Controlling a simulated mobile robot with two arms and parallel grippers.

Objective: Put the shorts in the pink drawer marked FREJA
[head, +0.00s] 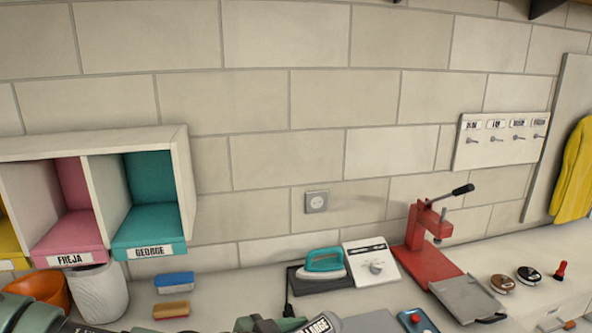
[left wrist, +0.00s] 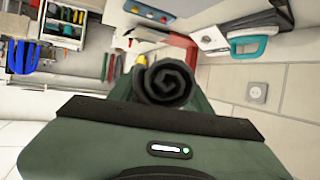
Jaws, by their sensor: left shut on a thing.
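The pink drawer marked FREJA (head: 70,240) is in the white shelf unit at the left of the head view. Its pink compartment is open at the front. My left gripper (head: 272,325) shows at the bottom edge of the head view, well right of and below the drawer. In the left wrist view it is shut on a dark rolled cloth (left wrist: 168,82), seen end-on as a spiral; this appears to be the shorts. A grey piece with a LARGE label (head: 318,325) shows beside the gripper in the head view. My right gripper is not in view.
A teal drawer marked GEORGE (head: 150,245) adjoins the pink one. Below stand a white bin (head: 100,294) and an orange bowl (head: 42,290). A teal iron (head: 324,262) and a red press (head: 425,262) stand farther right.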

